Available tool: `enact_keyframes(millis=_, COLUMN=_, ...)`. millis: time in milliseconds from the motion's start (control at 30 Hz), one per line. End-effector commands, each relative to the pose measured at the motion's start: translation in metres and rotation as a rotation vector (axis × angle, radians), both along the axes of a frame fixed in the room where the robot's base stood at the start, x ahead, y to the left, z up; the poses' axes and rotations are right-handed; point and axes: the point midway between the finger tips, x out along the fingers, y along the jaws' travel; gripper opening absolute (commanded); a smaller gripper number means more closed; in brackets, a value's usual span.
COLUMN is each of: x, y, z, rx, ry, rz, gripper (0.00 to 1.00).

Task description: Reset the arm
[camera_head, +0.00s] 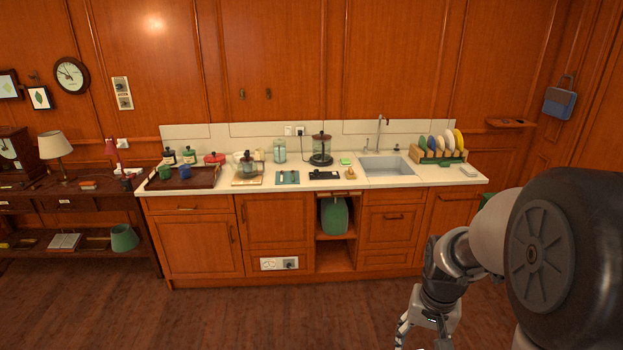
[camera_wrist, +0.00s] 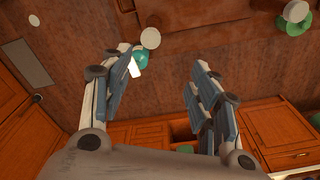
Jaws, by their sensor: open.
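My gripper (camera_wrist: 163,62) is open in the wrist view, with its two fingers spread wide and nothing held between them. In the head view my arm hangs at the lower right, in front of the counter, and my gripper (camera_head: 417,335) points down at the bottom edge. Its fingertips are partly cut off there. The wrist view looks past the fingers onto brown wooden floor and cabinet fronts. The arm stands apart from the counter in the head view.
A white counter (camera_head: 384,180) runs along the wall with a sink (camera_head: 386,167), a dish rack (camera_head: 440,157), a dark tray (camera_head: 183,178) and several kitchen things. A dark side table (camera_head: 75,196) with a lamp (camera_head: 56,146) stands left. The floor (camera_head: 250,318) before the counter is clear.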

Motion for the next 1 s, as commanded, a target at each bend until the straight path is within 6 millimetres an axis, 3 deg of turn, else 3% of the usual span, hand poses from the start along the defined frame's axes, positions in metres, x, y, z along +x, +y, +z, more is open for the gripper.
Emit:
enact_keyframes(millis=200, x=-0.044, y=0.041, z=0.048, rx=-0.03, ry=-0.113, rz=0.132, gripper=0.56)
enact_keyframes(millis=367, x=-0.088, y=0.067, z=0.067, rx=-0.049, ry=-0.189, rz=0.225, gripper=0.56)
enact_keyframes(millis=500, x=-0.128, y=0.084, z=0.07, rx=-0.064, ry=-0.251, rz=0.303, gripper=0.56)
enact_keyframes(millis=700, x=-0.167, y=0.097, z=0.065, rx=-0.077, ry=-0.313, rz=0.377, gripper=0.56)
enact_keyframes(millis=1000, x=-0.183, y=0.101, z=0.061, rx=-0.082, ry=-0.338, rz=0.407, gripper=0.56)
